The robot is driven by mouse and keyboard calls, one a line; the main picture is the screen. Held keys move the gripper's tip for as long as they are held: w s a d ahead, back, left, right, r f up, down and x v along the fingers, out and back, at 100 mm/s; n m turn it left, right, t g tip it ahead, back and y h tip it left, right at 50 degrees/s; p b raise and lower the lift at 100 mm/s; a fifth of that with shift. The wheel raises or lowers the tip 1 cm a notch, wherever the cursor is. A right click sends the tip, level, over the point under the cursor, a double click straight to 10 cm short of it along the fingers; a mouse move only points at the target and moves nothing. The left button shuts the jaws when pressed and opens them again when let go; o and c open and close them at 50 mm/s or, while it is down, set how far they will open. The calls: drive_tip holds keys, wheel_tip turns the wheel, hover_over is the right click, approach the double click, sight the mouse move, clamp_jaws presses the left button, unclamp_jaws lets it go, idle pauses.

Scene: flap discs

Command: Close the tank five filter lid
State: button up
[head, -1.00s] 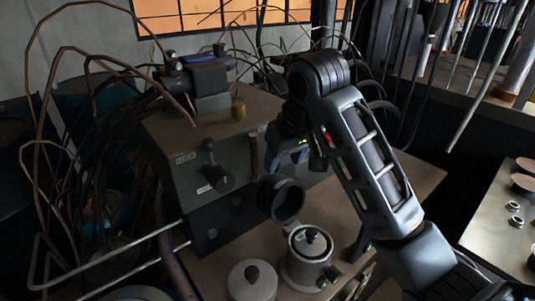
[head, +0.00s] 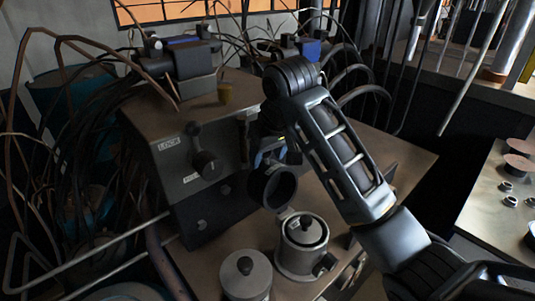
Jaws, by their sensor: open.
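A metal canister (head: 298,262) stands on the bench with its top open and a dark knobbed part inside. A dark round cup-shaped piece (head: 272,187), which looks like a raised lid, is tipped up just behind and above it. A second canister (head: 246,284) to the left has a grey knobbed lid on it. I cannot read which one is tank five. My gripper (head: 270,156) is partly hidden by my arm, just above the raised piece. Its jaws are open, and I cannot tell whether they touch it.
A grey console (head: 207,213) with a LOCK label and a black knob (head: 206,163) stands left of my gripper. Bent pipes and cables crowd the left and back. A table (head: 483,213) with discs and small rings is at the right.

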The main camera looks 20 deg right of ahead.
clamp_jaws()
idle(0.6)
